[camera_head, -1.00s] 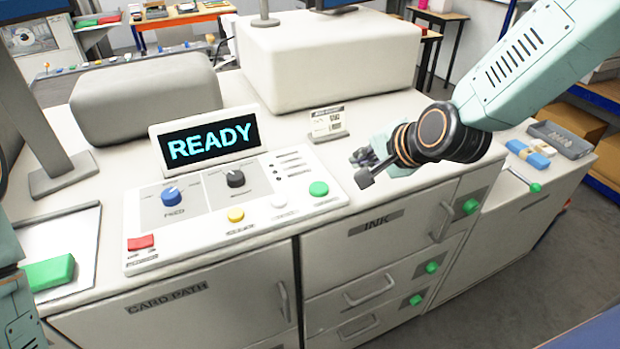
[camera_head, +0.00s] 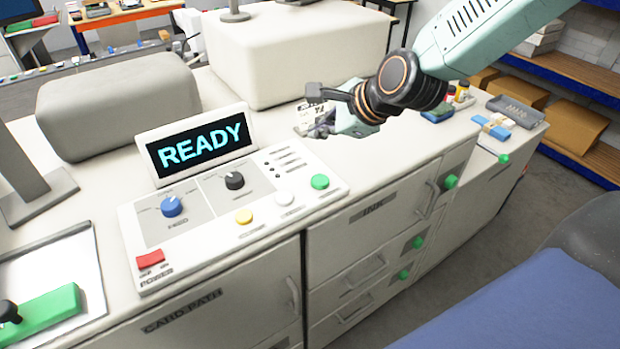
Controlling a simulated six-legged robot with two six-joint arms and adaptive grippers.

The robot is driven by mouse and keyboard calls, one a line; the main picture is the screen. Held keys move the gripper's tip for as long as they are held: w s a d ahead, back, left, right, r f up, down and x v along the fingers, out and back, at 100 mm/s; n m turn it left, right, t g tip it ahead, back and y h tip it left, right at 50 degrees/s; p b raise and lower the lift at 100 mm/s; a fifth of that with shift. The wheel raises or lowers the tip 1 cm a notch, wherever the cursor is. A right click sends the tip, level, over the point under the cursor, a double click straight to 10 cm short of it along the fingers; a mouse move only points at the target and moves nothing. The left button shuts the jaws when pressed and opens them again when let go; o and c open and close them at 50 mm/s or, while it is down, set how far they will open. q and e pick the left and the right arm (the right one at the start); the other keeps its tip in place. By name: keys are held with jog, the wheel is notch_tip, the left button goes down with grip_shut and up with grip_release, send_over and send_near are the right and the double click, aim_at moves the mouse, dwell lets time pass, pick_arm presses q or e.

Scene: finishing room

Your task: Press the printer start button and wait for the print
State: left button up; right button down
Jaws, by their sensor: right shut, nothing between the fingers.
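The printer's control panel (camera_head: 190,262) lies on the white machine top. It bears a green button (camera_head: 320,181), a white button (camera_head: 284,198), a yellow button (camera_head: 244,216) and a red switch (camera_head: 150,260). The button labels are too small to read. The display (camera_head: 203,146) behind the panel reads READY in cyan letters. My right gripper (camera_head: 318,110) is shut and empty. It hangs above the machine top, beyond the green button and apart from it, partly covering a small white label card (camera_head: 303,119). My left gripper is out of view.
A blue knob (camera_head: 171,206) and a black knob (camera_head: 234,180) sit on the panel. Large pale housings (camera_head: 300,60) rise behind. A tray with a green block (camera_head: 50,312) lies at the left. A side cabinet at the right holds small items and a grey tray (camera_head: 515,112).

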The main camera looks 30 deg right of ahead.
aim_at(322, 182)
jog(key=shift+m, duration=0.7)
jog(key=f+b, duration=0.2)
jog(key=s+d+f+b, duration=0.1)
jog(key=f, duration=0.1)
jog(key=shift+f, duration=0.1)
jog(key=f+b, duration=0.1)
jog(key=f, duration=0.1)
jog(key=f+b, duration=0.2)
jog(key=shift+w+a, duration=0.2)
jog(key=shift+w, duration=0.2)
jog(key=shift+s+d+f+b, duration=0.1)
jog(key=shift+d+f+b, duration=0.1)
jog(key=shift+f+b, duration=0.4)
jog(key=shift+s+r, duration=0.2)
jog(key=shift+a, duration=0.25)
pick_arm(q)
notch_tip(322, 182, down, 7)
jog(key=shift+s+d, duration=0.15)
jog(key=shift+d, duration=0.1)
pick_arm(e)
jog(key=shift+w, duration=0.15)
